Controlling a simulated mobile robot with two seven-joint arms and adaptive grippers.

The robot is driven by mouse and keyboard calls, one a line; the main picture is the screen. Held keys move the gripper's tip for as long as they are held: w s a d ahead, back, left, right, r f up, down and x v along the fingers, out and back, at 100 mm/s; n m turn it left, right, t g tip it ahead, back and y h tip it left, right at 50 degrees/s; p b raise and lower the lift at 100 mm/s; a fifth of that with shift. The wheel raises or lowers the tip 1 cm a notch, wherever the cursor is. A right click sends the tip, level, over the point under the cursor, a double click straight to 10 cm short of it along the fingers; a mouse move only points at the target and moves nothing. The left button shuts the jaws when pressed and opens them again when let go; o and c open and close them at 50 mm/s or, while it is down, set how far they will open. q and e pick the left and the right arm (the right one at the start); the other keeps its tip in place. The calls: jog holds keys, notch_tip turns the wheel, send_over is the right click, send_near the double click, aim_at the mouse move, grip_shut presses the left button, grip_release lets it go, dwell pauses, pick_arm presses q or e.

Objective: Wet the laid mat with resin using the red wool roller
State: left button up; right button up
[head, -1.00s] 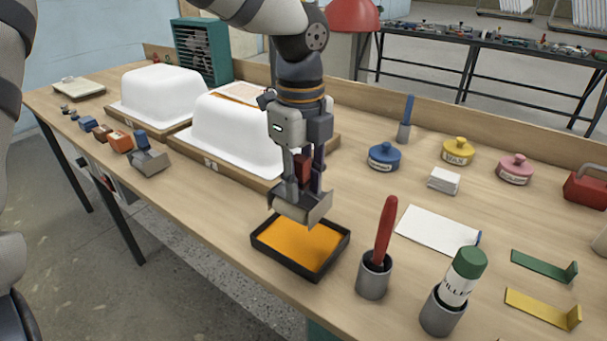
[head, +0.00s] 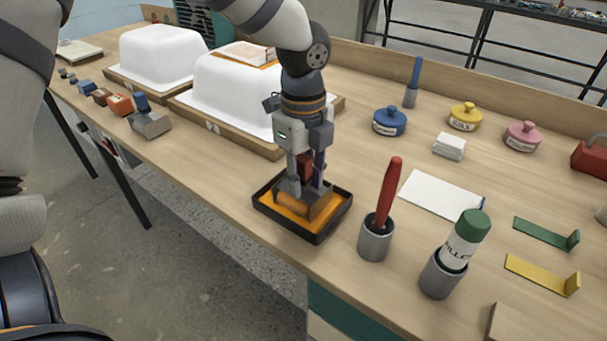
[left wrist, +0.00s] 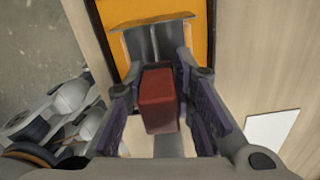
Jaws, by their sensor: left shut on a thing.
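My left gripper (head: 307,180) is shut on the red handle of the roller (head: 306,167). In the left wrist view the red handle (left wrist: 159,98) sits between the two fingers, with a grey metal frame beyond it. The roller's head is down in the black tray (head: 262,208) of orange resin (head: 285,215); the wool shows orange-brown there. Resin also shows in the left wrist view (left wrist: 200,40). A patterned mat (head: 245,53) lies on top of the nearer white shell (head: 235,95). My right gripper is out of view.
A second white shell (head: 160,55) stands behind at left. A red-handled tool (head: 389,190) in a grey cup and a green-capped bottle (head: 463,240) stand right of the tray.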

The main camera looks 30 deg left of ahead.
aim_at(304, 159)
pick_arm(q)
jog(key=shift+r, duration=3.35)
